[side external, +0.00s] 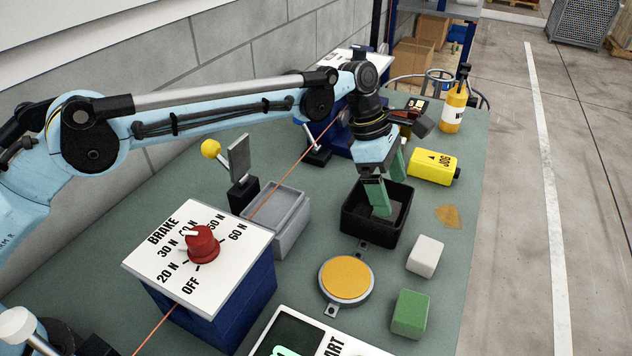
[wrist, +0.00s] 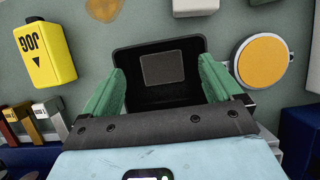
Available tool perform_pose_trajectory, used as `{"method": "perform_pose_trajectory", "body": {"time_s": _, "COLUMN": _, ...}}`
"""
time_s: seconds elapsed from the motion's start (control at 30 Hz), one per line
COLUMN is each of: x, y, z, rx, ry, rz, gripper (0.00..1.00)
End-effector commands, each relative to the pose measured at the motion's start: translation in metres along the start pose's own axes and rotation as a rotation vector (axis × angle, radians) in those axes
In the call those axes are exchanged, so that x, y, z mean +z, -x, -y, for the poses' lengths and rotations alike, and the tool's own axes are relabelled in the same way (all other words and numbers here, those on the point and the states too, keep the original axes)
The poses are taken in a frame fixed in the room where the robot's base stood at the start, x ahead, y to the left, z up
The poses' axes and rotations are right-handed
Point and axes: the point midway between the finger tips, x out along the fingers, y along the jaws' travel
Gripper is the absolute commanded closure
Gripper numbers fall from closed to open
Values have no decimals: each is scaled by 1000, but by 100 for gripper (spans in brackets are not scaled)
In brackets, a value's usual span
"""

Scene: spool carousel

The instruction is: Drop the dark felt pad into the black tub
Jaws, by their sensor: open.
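The black tub (side external: 372,239) stands on the green bench near its right side, and it also shows in the wrist view (wrist: 130,56). The dark felt pad (wrist: 162,68) appears as a flat, dark grey square inside the tub, apart from my fingers. In the side view the pad (side external: 398,212) is partly hidden by a finger. My gripper (side external: 391,194) is above the tub, its green fingers pointing down toward the opening. In the wrist view my gripper (wrist: 161,80) is open and empty, with one finger on each side of the pad.
A grey bin (side external: 290,230) stands left of the tub. A yellow JOG box (side external: 434,166) and yellow bottle (side external: 455,107) are behind it. An orange-topped disc (side external: 346,277), a white block (side external: 425,256) and a green block (side external: 410,313) lie in front. A red-knobbed brake box (side external: 215,270) is at left.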

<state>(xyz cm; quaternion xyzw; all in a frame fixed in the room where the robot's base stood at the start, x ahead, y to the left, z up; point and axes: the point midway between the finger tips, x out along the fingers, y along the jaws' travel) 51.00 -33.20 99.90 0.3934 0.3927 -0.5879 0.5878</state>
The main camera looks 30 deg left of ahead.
Motion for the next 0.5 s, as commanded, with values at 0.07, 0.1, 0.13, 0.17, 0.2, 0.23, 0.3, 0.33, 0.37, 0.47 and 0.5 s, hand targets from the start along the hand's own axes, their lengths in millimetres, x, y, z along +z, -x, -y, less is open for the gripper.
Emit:
{"method": "perform_pose_trajectory", "body": {"time_s": 0.07, "x": 0, "y": 6, "z": 0, "rx": 0, "ry": 1, "rz": 0, "gripper": 8}}
{"method": "perform_pose_trajectory", "body": {"time_s": 0.1, "x": 0, "y": 10, "z": 0, "rx": 0, "ry": 1, "rz": 0, "gripper": 8}}
{"method": "perform_pose_trajectory", "body": {"time_s": 0.13, "x": 0, "y": 15, "z": 0, "rx": 1, "ry": 2, "rz": 0, "gripper": 8}}
{"method": "perform_pose_trajectory", "body": {"time_s": 0.17, "x": 0, "y": 20, "z": 0, "rx": 1, "ry": 2, "rz": 0, "gripper": 8}}
{"method": "perform_pose_trajectory", "body": {"time_s": 0.2, "x": 0, "y": 27, "z": 0, "rx": 1, "ry": 2, "rz": 0, "gripper": 8}}
{"method": "perform_pose_trajectory", "body": {"time_s": 0.23, "x": 0, "y": 33, "z": 0, "rx": 1, "ry": 2, "rz": 0, "gripper": 8}}
{"method": "perform_pose_trajectory", "body": {"time_s": 0.3, "x": 0, "y": 48, "z": 0, "rx": 1, "ry": 2, "rz": 0, "gripper": 8}}
{"method": "perform_pose_trajectory", "body": {"time_s": 0.33, "x": 0, "y": 54, "z": 0, "rx": 1, "ry": 2, "rz": 0, "gripper": 8}}
{"method": "perform_pose_trajectory", "body": {"time_s": 0.37, "x": 0, "y": 60, "z": 0, "rx": 1, "ry": 2, "rz": 0, "gripper": 8}}
{"method": "perform_pose_trajectory", "body": {"time_s": 0.47, "x": 0, "y": 81, "z": 0, "rx": 1, "ry": 2, "rz": 0, "gripper": 8}}
{"method": "perform_pose_trajectory", "body": {"time_s": 0.5, "x": 0, "y": 88, "z": 0, "rx": 0, "ry": 2, "rz": 0, "gripper": 8}}
